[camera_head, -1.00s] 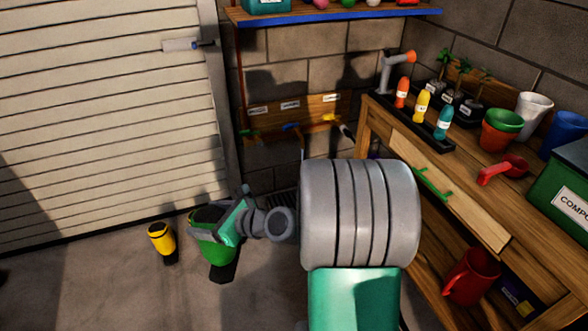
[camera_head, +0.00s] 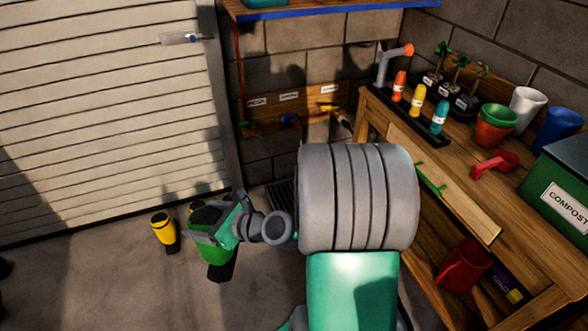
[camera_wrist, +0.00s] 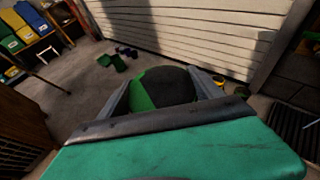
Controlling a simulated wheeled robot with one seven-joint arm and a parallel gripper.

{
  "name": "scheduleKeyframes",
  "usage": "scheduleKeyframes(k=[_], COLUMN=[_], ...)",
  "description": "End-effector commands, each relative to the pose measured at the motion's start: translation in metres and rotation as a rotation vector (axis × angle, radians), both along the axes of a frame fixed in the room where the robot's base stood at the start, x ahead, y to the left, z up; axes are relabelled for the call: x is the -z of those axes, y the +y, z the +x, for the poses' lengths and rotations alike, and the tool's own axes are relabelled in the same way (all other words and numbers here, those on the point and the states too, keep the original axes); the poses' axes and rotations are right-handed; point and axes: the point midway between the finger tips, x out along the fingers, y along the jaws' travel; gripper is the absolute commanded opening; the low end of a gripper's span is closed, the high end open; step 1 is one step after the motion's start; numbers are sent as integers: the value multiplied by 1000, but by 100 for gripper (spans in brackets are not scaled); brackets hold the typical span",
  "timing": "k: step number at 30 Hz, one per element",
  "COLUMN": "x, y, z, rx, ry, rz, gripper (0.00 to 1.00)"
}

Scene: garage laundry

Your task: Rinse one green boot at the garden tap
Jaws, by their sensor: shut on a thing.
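A green boot with a dark opening and dark sole (camera_head: 213,250) stands roughly upright at the lower left of the head view. My gripper (camera_head: 217,222) is shut on its upper part. In the wrist view the boot (camera_wrist: 170,88) fills the space between my two grey fingers (camera_wrist: 160,85). I cannot tell whether its sole is touching the floor. The garden taps are on a wooden wall board (camera_head: 290,105) with white labels; a blue handle (camera_head: 288,118) and a yellow one (camera_head: 328,107) show. My arm hides part of the area below them.
A dark floor grate (camera_head: 281,194) lies below the taps, partly hidden. A yellow boot (camera_head: 163,231) stands left of the green one, with another yellow thing behind. The wooden workbench (camera_head: 455,190) borders the right. Small green things (camera_wrist: 113,62) lie on open floor.

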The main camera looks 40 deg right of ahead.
Motion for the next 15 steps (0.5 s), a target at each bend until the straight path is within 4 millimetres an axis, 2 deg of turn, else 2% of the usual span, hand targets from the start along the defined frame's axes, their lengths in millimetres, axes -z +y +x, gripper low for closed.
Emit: scheduleKeyframes(k=[15], x=[-2], y=[28], z=[-32], rx=[1], ry=[-2], rz=[0], gripper=[3])
